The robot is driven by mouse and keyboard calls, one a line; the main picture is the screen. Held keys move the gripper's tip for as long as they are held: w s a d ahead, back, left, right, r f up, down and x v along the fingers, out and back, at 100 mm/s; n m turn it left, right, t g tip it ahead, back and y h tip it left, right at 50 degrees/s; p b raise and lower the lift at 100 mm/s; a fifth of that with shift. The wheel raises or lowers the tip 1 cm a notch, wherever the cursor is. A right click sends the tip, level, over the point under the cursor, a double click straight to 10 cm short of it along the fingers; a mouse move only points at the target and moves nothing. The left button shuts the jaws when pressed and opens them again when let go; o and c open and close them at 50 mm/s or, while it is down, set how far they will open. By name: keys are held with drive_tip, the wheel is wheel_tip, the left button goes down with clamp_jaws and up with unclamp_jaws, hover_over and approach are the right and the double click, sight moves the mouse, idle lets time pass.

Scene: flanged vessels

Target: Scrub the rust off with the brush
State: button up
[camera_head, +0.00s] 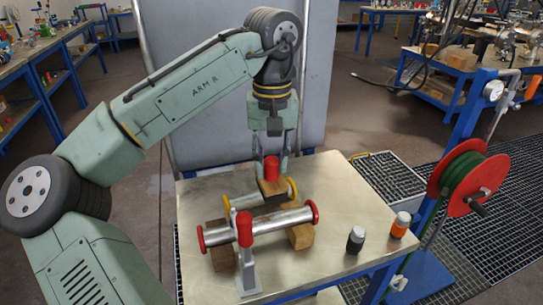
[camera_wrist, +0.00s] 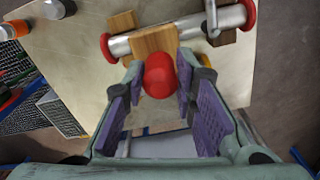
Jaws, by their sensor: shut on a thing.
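My gripper (camera_head: 272,163) is shut on the red knob of a brush (camera_wrist: 157,40). The brush has a wooden block with a dark underside in the head view (camera_head: 272,188). It hangs beside a silver pipe with red end flanges (camera_head: 275,223), near the pipe's middle, and overlaps the pipe in the wrist view (camera_wrist: 190,27). I cannot tell whether the bristles touch it. Behind lies a second silver piece with yellow flanges (camera_head: 245,201), partly hidden by the brush. I cannot make out rust on either.
Wooden blocks (camera_head: 300,237) support the red-flanged pipe. A grey clamp with a red handle (camera_head: 246,255) stands at its front. A hose reel (camera_head: 470,178) stands beyond the right edge.

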drive_tip(key=shift+f+b, duration=1.65)
drive_tip(key=shift+f, duration=2.4)
drive_tip(key=shift+f, duration=0.3)
